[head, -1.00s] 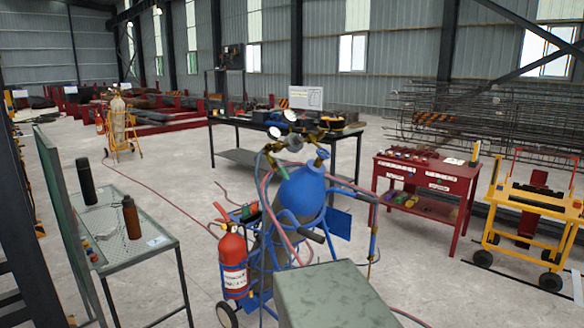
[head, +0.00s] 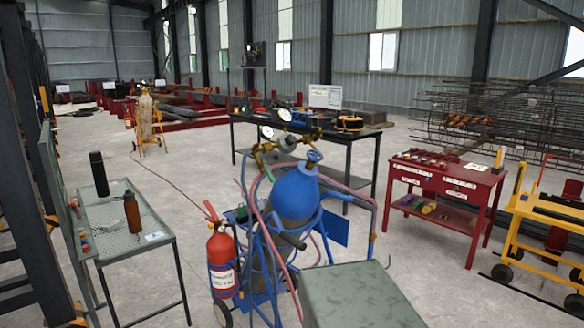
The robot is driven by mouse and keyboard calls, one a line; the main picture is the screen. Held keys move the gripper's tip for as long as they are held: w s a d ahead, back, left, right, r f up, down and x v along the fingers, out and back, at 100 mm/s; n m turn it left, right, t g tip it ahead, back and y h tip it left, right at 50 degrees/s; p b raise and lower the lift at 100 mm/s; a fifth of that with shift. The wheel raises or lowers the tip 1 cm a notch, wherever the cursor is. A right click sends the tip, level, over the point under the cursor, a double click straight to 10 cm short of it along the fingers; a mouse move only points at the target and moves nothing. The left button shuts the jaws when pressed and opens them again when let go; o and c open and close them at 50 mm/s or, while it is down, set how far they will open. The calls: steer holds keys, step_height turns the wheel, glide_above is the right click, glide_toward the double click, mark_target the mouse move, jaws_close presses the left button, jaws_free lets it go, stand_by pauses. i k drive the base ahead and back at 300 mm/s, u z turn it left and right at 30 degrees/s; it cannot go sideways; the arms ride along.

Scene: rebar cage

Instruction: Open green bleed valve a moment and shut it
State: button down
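A blue-topped gas cylinder (head: 296,192) stands on a blue wheeled cart, with brass regulators and round gauges (head: 284,114) at its top. Red and blue hoses (head: 262,240) hang around it. A small green part (head: 241,213) shows at the cart's left side, above the extinguisher; it is too small to tell whether it is a valve. I cannot make out a green bleed valve clearly. My gripper is not in view.
A red fire extinguisher (head: 222,262) is beside the cart. A grey-green box (head: 360,296) is in front. A mesh table (head: 128,248) stands left, a red table (head: 447,176) and yellow trolley (head: 545,212) right. A dark workbench (head: 350,134) stands behind. Open floor lies between.

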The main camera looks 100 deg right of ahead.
mark_target(269, 174)
steer(key=z, duration=0.05)
steer(key=k, duration=2.35)
steer(key=z, duration=1.3)
steer(key=i, duration=1)
steer(key=u, duration=0.1)
